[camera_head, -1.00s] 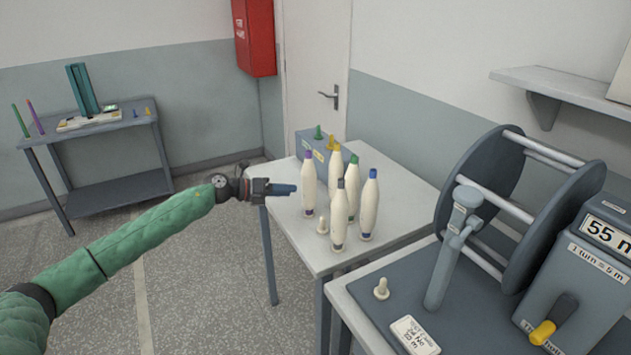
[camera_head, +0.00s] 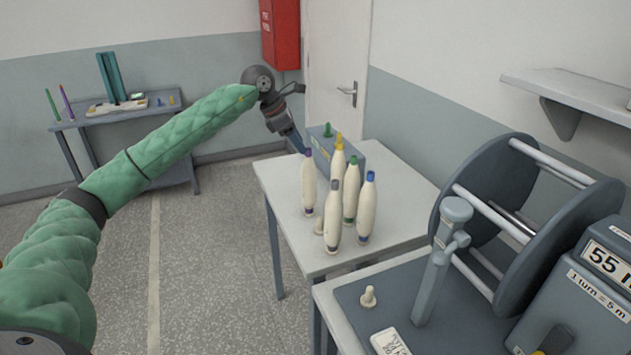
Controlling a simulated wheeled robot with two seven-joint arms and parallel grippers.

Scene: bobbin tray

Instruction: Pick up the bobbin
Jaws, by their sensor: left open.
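Several white bobbins with coloured tips stand upright in a cluster on the white table. One has a purple tip (camera_head: 308,184), one yellow (camera_head: 337,165), one green (camera_head: 351,192), one blue (camera_head: 367,209) and one grey (camera_head: 333,218). My left gripper (camera_head: 297,144) is open and points down, above the table's back left part, just behind and left of the purple-tipped bobbin. It appears apart from the bobbins, with nothing seen in it. The fingertips are small and partly hard to make out. My right gripper is not in view.
A grey box (camera_head: 347,155) with green and yellow pegs stands at the table's back. At right is a grey winding machine (camera_head: 480,220) with a large reel. The white table (camera_head: 400,190) is clear on its right side. A side table (camera_head: 130,118) stands far left.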

